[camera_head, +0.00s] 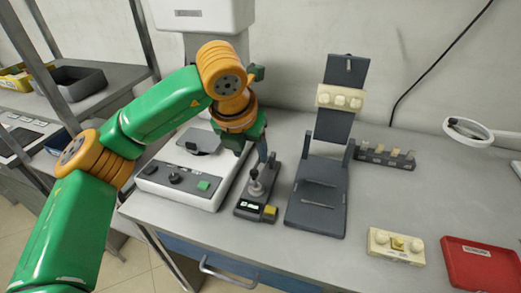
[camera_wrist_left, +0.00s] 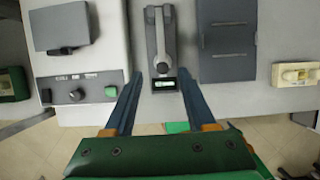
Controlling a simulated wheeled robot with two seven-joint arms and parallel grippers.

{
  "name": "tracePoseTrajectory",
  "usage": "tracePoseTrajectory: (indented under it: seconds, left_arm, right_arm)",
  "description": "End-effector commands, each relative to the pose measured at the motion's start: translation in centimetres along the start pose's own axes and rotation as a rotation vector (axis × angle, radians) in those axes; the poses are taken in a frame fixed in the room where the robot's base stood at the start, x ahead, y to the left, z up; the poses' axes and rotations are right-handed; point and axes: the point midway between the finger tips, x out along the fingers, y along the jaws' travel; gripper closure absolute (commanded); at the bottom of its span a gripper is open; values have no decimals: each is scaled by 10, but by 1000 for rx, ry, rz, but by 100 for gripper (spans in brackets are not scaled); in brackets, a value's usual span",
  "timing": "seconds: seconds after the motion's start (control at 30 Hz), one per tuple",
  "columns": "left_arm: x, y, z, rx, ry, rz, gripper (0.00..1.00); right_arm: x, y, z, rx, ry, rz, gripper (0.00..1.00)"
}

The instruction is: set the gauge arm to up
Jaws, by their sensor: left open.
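The gauge (camera_head: 247,208) is a small dark device on the table with a lit display and a yellow button at its front. Its grey gauge arm (camera_wrist_left: 160,40) runs along the body in the left wrist view, with a rounded end near the display. Whether the arm is raised or lowered is hard to tell. My left gripper (camera_head: 256,150) hangs over the gauge's back part and partly hides it. In the left wrist view my left gripper (camera_wrist_left: 160,75) is open and empty, its fingertips on either side of the gauge's display end. My right gripper is not in view.
A white machine (camera_head: 183,190) with a knob and green button stands close left of the gauge. A dark stand (camera_head: 317,205) holding a cream block stands close right. A cream block (camera_head: 396,246) and red tray (camera_head: 482,263) lie further right. Bare table lies between.

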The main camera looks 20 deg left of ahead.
Motion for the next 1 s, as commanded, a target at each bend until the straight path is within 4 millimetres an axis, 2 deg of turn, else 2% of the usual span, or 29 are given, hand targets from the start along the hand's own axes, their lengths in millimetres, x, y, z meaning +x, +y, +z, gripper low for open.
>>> tracePoseTrajectory:
  seconds: [0.2, 0.3, 0.4, 0.6, 0.67, 0.8, 0.83, 1.0]
  left_arm:
    - [42, -1, -1, 4, 7, -1, 44]
    - [56, -1, -1, 4, 5, -3, 44]
    - [64, -1, -1, 5, 4, -4, 44]
    - [65, -2, -1, 6, 3, -5, 44]
    - [65, -2, -1, 6, 3, -5, 58]
    - [65, -2, -1, 6, 3, -6, 95]
    - [65, -2, -1, 6, 3, -6, 100]
    - [65, -2, -1, 6, 2, -6, 100]
  right_arm:
    - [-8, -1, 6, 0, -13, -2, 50]
    - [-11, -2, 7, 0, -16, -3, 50]
    - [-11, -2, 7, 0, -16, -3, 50]
    - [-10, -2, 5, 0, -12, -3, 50]
    - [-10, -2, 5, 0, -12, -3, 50]
    - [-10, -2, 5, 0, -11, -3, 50]
    - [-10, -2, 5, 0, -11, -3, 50]
    - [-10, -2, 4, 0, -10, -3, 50]
